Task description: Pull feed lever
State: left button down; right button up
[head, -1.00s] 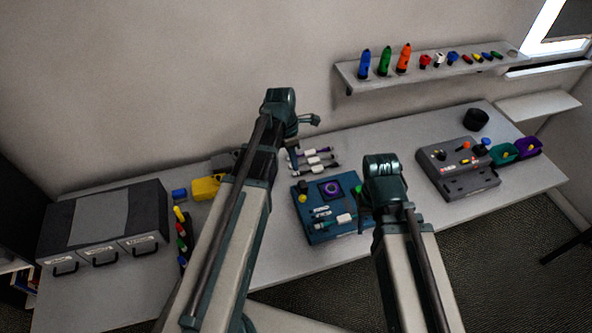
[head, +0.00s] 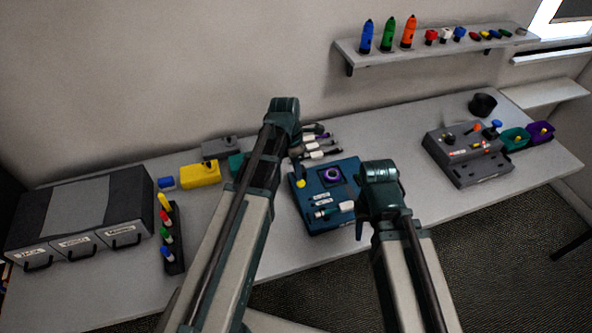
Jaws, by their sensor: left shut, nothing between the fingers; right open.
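A blue machine (head: 311,222) sits mid-table with a purple ring (head: 332,175), a yellow knob (head: 300,183) and a white-and-dark connector (head: 346,206) on it. A grey console (head: 470,176) to the right carries blue and orange knobs (head: 476,127) and small coloured lights. I cannot tell for certain which part is the feed lever. My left gripper (head: 316,133) is shut and empty, partly hidden behind its wrist near the cables. My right gripper (head: 360,222) is open, mostly hidden behind its arm at the right side of the blue machine.
Several cables (head: 318,154) lie behind the blue machine. A yellow box (head: 200,175), a marker rack (head: 176,255) and a drawer unit (head: 75,215) stand left. Purple and green bins (head: 540,134) stand at the right end. A wall shelf (head: 440,45) holds bottles.

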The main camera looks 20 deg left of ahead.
pick_arm(q)
jog(key=shift+d+f, duration=0.1)
jog(key=shift+f, duration=0.35)
jog(key=shift+s, duration=0.1)
